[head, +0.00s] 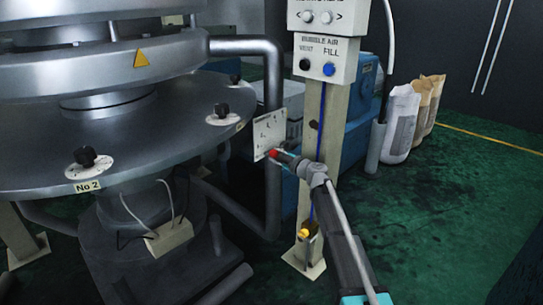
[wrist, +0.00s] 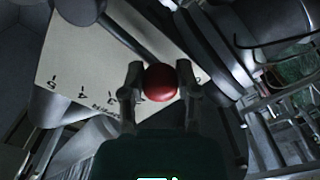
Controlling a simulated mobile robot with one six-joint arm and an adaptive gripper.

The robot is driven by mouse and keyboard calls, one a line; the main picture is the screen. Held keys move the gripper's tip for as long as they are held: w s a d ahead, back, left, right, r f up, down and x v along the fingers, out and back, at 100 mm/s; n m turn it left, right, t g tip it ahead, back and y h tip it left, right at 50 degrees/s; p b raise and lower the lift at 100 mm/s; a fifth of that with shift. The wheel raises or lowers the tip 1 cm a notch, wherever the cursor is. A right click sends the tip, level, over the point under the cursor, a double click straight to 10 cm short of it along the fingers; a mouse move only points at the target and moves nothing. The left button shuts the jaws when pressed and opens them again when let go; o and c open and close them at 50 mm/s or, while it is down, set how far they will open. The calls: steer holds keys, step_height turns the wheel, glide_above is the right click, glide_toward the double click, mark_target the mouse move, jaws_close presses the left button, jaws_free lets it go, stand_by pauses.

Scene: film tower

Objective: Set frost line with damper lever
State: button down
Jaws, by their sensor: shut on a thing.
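The damper lever's red knob (wrist: 160,81) sits between the two fingers of my gripper (wrist: 160,88) in the wrist view, and the gripper is shut on it. The knob also shows as a small red spot in the head view (head: 273,153). Behind it is a white scale plate (head: 268,133) with numbered marks. In the wrist view the plate (wrist: 75,60) shows a 5 and a 4 to the left, and the gripper and knob hide part of the scale.
A beige post (head: 309,170) carrying a control box (head: 322,58) with a black and a blue button stands close to my gripper. The large round metal machine (head: 150,140) with black knobs is to the left. White and brown sacks (head: 401,122) stand at the right; green floor there is open.

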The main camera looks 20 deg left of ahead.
steer(key=shift+s+a, duration=0.1)
steer(key=shift+a, duration=0.4)
steer(key=shift+c, duration=1.7)
jaws_free()
steer(key=shift+d, duration=0.1)
steer(key=shift+s+d, duration=0.1)
steer(key=shift+d, duration=0.05)
steer(key=v, duration=1.1)
steer(key=shift+d, duration=0.35)
steer(key=shift+s+f, duration=0.15)
